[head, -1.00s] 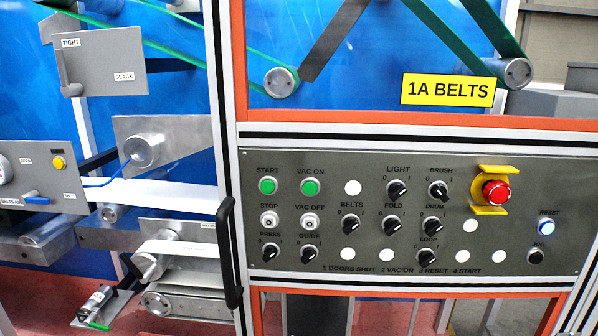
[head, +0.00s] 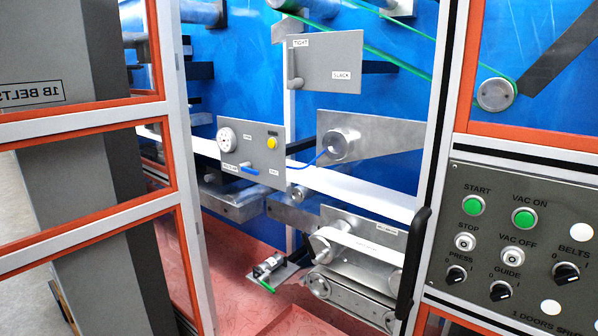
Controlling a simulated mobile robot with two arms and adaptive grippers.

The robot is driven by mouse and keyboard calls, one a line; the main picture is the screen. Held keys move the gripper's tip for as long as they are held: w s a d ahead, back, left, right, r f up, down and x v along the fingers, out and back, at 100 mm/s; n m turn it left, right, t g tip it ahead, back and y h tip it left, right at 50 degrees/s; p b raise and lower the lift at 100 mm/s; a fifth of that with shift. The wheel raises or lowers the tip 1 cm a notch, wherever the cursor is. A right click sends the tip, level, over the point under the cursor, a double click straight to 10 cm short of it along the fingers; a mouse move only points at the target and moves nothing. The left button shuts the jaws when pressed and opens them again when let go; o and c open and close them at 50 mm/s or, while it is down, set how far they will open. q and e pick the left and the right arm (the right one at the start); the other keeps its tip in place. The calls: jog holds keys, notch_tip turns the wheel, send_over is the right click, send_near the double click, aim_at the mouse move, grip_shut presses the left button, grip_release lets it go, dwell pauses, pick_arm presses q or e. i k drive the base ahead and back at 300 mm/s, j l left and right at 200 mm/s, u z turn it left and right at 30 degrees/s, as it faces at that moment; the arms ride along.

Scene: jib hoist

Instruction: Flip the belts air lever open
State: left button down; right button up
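The belts air lever (head: 250,171) has a blue handle and sits low on a small grey panel (head: 252,153). The handle lies about level, pointing right toward a small label at the panel's lower right. A label that seems to read belts air is left of the lever, too small to read surely. The panel also carries a round gauge (head: 226,140) and a yellow button (head: 271,143). A blue hose runs from its right side. Neither of my grippers is in the head view.
An open orange-framed door (head: 84,217) stands at the left. A black door handle (head: 413,262) and the control panel (head: 530,235) are at the right. A tight/slack plate (head: 325,63) is above. Rollers (head: 335,150) and a lower assembly with a green lever (head: 267,286) lie nearby.

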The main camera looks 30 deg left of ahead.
aim_at(245, 167)
jog(key=j+u, duration=0.1)
jog(key=u, duration=1.15)
jog(key=k+j, duration=0.05)
